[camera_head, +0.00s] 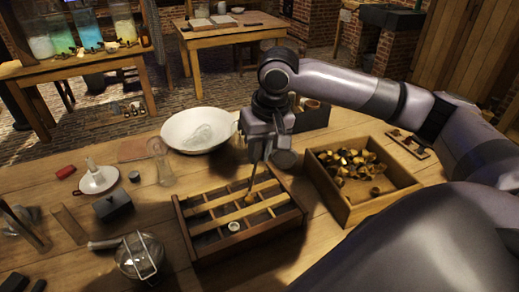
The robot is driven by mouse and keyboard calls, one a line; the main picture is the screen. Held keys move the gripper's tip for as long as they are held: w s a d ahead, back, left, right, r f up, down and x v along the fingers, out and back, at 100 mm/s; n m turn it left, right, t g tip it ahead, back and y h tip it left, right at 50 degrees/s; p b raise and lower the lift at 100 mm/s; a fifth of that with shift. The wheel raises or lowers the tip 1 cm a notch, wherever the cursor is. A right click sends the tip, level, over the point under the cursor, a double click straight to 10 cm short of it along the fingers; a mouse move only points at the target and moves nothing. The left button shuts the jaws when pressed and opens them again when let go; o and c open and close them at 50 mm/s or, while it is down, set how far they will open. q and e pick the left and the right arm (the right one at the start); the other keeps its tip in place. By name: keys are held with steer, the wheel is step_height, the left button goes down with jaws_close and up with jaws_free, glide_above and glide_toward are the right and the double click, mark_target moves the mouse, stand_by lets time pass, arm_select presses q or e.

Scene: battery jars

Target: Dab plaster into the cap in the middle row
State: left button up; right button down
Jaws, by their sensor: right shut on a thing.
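A wooden tray (187,236) divided by slats into rows of compartments sits in the middle of the table. A small round cap with a pale top (234,226) sits in its front part. My right gripper (259,164) is above the tray's back edge, shut on a thin stick-like tool (252,183) that points down. The tool's lower end is at a small tan-brown spot over the slats; I cannot tell whether it touches a cap there. Caps in the middle row are too small or hidden to make out. My left gripper is not in view.
A wooden box (340,214) of brass pieces stands right of the tray. A white bowl (188,132), a glass vessel (161,163), a white funnel-like dish (97,182), a dark block (113,206) and a wire-topped jar (138,256) stand behind and left.

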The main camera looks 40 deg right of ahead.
steer(key=shift+f, duration=1.5)
stand_by(1.1)
stand_by(0.7)
